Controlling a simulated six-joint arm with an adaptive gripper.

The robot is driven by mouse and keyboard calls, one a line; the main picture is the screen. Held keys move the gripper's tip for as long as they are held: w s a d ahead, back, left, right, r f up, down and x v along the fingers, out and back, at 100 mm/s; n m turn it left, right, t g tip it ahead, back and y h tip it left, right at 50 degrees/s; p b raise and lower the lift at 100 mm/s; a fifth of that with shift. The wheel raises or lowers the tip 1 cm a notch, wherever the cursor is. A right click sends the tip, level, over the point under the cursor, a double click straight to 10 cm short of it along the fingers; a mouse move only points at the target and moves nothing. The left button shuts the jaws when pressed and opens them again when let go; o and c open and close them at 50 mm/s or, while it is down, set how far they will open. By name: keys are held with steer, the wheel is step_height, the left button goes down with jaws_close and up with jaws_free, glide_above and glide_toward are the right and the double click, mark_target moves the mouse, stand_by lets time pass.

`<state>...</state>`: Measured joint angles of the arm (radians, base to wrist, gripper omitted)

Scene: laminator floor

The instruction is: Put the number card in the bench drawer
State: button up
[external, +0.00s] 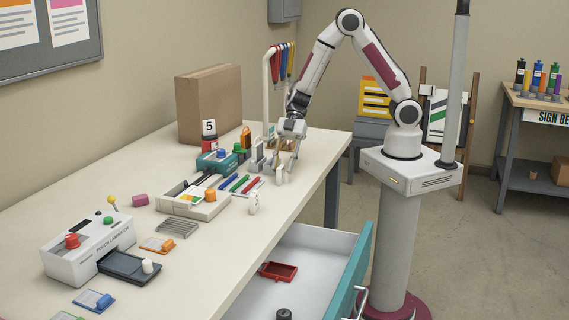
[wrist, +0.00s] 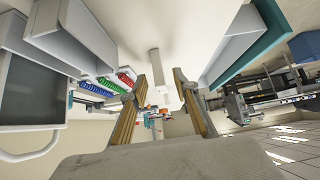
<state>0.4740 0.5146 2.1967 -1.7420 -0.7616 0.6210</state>
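A white card with a black 5 (external: 209,127) stands upright on a red base at the back of the bench, in front of a cardboard box. The bench drawer (external: 335,242) is pulled open below the bench's right edge. My gripper (external: 287,172) points down over the right part of the bench, right of the card and apart from it. In the wrist view my gripper (wrist: 160,100) has its two fingers spread with a gap between them and nothing held. I cannot make out the card in the wrist view.
A red tray (external: 279,271) and a dark round object (external: 284,314) lie in the drawer, with bare floor around them. Coloured pens (external: 240,184), a sorting tray (external: 194,204), a teal box (external: 217,160) and a small white object (external: 253,203) crowd the bench. A laminator (external: 88,245) stands front left.

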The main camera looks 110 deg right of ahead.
mark_target(278, 183)
steer(key=shift+x, duration=1.75)
jaws_close()
